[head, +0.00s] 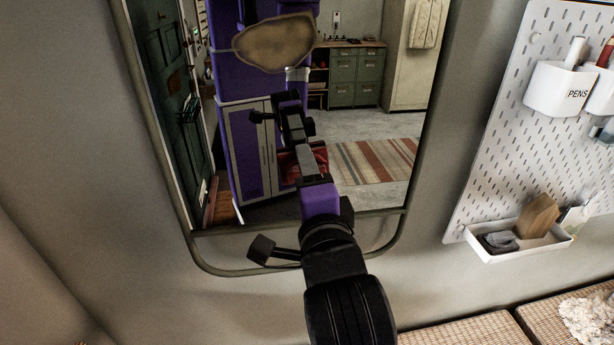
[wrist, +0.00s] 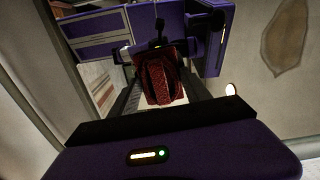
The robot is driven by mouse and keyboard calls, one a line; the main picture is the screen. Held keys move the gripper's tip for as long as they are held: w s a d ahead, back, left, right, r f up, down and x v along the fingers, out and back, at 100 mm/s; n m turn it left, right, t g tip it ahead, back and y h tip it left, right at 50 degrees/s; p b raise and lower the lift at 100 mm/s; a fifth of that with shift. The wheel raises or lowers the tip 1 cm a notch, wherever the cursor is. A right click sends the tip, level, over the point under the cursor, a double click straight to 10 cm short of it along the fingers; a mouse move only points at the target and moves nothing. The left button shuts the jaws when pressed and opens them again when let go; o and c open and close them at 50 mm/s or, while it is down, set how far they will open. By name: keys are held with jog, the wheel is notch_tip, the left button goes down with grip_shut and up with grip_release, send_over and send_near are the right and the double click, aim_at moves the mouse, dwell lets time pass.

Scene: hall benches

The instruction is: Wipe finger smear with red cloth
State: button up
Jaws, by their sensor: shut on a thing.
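The finger smear (head: 274,42) is a brownish, irregular patch high on the mirror glass. It also shows at the upper right of the wrist view (wrist: 287,40). My gripper (head: 308,158) is in front of the mirror, below the smear and slightly right of it. In the wrist view it is shut on the red cloth (wrist: 165,82), a dark red bunched piece between the fingers. In the head view the cloth (head: 290,167) is mostly hidden behind my gripper. The cloth is apart from the smear; whether it touches the glass I cannot tell.
The framed mirror (head: 199,250) hangs on a plain wall and reflects my body and the room. At right is a white pegboard (head: 497,130) with a pen cup (head: 560,90) and a small tray (head: 530,247). A woven bench (head: 465,328) runs along the bottom right.

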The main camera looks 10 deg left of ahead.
aim_at(327, 166)
jog(key=shift+w, duration=0.15)
jog(key=shift+w+d+p, duration=0.15)
jog(key=shift+w+d, duration=0.1)
jog(key=shift+d, duration=0.7)
jog(key=shift+w+d+p, duration=0.15)
jog(key=shift+w+d, duration=0.05)
jog(key=shift+d, duration=0.75)
jog(key=shift+w, duration=0.1)
jog(key=shift+a, duration=0.1)
jog(key=shift+s+a+b, duration=0.25)
jog(key=shift+a, duration=0.8)
jog(key=shift+s+a+b, duration=0.2)
jog(key=shift+a+b, duration=0.05)
jog(key=shift+a, duration=0.75)
jog(key=shift+c, duration=0.5)
jog(key=shift+s, duration=0.1)
